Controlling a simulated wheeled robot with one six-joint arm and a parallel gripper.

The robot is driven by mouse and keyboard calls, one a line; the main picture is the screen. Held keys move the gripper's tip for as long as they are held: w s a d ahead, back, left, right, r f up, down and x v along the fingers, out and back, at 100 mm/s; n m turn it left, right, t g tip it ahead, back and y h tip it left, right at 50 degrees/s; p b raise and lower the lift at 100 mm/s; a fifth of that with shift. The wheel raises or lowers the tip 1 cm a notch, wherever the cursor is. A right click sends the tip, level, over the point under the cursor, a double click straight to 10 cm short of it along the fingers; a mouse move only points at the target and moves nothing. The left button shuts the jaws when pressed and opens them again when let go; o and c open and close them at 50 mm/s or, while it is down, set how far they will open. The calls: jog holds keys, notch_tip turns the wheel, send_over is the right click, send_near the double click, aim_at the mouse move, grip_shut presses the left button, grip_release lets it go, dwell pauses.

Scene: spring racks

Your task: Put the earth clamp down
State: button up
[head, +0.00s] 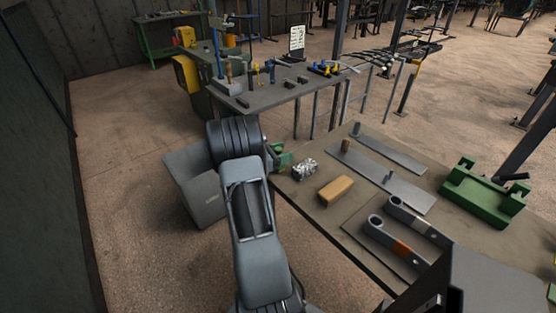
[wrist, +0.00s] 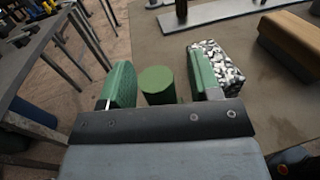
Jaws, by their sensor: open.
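A green upright cylinder (wrist: 158,86) shows between the jaws of my gripper (wrist: 160,84) in the wrist view. It may be the earth clamp, but I cannot be sure. The jaws have green pads and are open, with a gap on each side of the cylinder. I cannot tell whether the cylinder stands on the bench.
A black-and-white speckled block (head: 306,169) is close beside the right jaw. Another tool-laden table (head: 270,95) stands behind.

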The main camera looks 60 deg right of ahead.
jog(key=shift+d, duration=0.1)
grip_shut()
dwell(0.5)
jog(key=shift+r, duration=0.1)
